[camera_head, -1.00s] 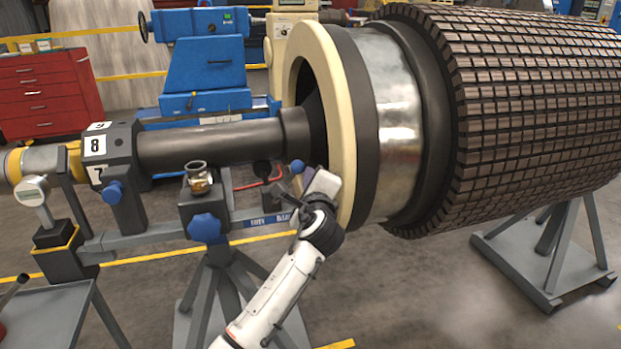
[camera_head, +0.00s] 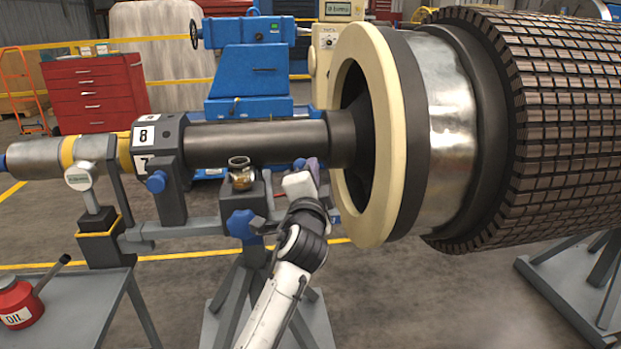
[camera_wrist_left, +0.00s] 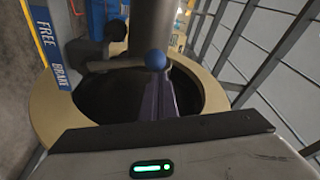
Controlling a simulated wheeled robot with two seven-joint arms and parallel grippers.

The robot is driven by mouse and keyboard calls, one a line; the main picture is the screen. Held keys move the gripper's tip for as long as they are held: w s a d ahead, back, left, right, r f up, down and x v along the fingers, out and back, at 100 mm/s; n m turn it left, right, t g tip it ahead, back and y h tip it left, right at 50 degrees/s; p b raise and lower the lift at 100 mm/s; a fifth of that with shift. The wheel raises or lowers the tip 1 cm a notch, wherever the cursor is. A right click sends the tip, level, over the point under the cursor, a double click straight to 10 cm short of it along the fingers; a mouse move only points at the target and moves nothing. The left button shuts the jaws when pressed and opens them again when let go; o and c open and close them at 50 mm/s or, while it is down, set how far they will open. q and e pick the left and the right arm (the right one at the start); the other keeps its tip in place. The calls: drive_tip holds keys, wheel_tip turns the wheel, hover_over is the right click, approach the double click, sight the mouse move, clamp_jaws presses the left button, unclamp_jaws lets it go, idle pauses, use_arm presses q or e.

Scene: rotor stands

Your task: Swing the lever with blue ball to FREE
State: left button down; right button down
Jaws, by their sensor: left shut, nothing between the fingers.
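The lever's blue ball (camera_head: 299,163) shows just behind my left gripper (camera_head: 313,168) in the head view. In the left wrist view the blue ball (camera_wrist_left: 155,60) sits at the tips of my left gripper's fingers (camera_wrist_left: 158,90). The fingers are shut with nothing between them; whether they touch the ball is unclear. The grey lever arm (camera_wrist_left: 112,66) runs left from the ball. A blue label strip (camera_wrist_left: 48,45) reads FREE at its upper part and BRAKE lower down. In the head view my gripper and wrist hide most of the lever and strip. My right gripper is not in view.
The large rotor's cream ring (camera_head: 350,80) stands close right of my left gripper. The dark shaft (camera_head: 260,143) lies behind. A red oil can (camera_head: 18,303) is at lower left.

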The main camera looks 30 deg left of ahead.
use_arm(q)
drive_tip(key=s+a+n+b, duration=0.1)
drive_tip(key=n, duration=0.1)
drive_tip(key=s+a+f+n+b, duration=0.1)
drive_tip(key=a+n+b, duration=0.1)
drive_tip(key=shift+s+a+f+n+y, duration=0.1)
drive_tip(key=shift+s+f+n+y, duration=0.1)
drive_tip(key=shift+s+n+y, duration=0.2)
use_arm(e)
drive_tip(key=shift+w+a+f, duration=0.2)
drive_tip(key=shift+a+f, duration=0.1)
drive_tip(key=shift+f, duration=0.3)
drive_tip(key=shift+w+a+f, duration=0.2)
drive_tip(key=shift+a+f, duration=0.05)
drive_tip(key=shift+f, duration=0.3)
use_arm(q)
drive_tip(key=shift+f, duration=0.1)
